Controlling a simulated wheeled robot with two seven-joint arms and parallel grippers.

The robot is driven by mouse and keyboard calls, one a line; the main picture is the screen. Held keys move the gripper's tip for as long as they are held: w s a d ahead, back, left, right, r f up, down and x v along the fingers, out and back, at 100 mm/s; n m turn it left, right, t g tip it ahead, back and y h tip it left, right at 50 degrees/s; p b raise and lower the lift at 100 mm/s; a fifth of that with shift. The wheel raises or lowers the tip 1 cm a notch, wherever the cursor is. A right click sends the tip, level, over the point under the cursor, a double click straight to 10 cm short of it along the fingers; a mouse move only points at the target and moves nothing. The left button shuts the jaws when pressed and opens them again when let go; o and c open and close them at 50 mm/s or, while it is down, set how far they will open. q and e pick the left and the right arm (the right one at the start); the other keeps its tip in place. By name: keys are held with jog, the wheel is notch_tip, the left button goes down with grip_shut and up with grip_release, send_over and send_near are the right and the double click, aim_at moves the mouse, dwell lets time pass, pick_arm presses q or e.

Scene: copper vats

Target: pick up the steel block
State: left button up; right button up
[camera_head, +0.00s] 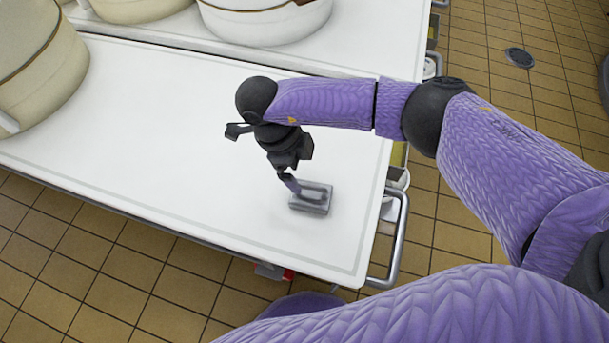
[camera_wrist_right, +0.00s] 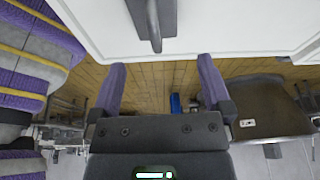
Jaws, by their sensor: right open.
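The steel block (camera_head: 314,199) is a small grey rectangular piece lying on the white table top, near its front right corner. My right gripper (camera_head: 292,185) points down beside the block's left end in the head view and overlaps it slightly there; I cannot tell whether they touch. In the right wrist view, the gripper's two purple fingers (camera_wrist_right: 161,68) are spread wide with nothing between them. The grey block (camera_wrist_right: 152,20) shows beyond the fingertips at the top edge, partly cut off. My left gripper is not in view.
The white table (camera_head: 150,130) is mostly clear. A cream vat (camera_head: 40,70) stands at the left, and another cream vat (camera_head: 265,22) stands at the back. A metal rail (camera_head: 398,240) runs along the table's right end. Brown floor tiles surround it.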

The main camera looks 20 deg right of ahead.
aim_at(310, 185)
jog(key=b+x, duration=0.1)
jog(key=x, duration=0.2)
jog(key=b+x, duration=0.2)
jog(key=x, duration=0.1)
jog(key=b+x, duration=0.1)
jog(key=x, duration=0.2)
jog(key=shift+s+d+f, duration=0.15)
jog(key=shift+s+f, duration=0.1)
jog(key=shift+s, duration=0.2)
jog(key=shift+r, duration=0.2)
jog(key=c, duration=1.2)
grip_shut()
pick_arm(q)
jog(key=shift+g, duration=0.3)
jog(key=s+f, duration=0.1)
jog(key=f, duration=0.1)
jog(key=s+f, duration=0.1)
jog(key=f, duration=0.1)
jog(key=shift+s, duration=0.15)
pick_arm(e)
jog(key=shift+w, duration=0.1)
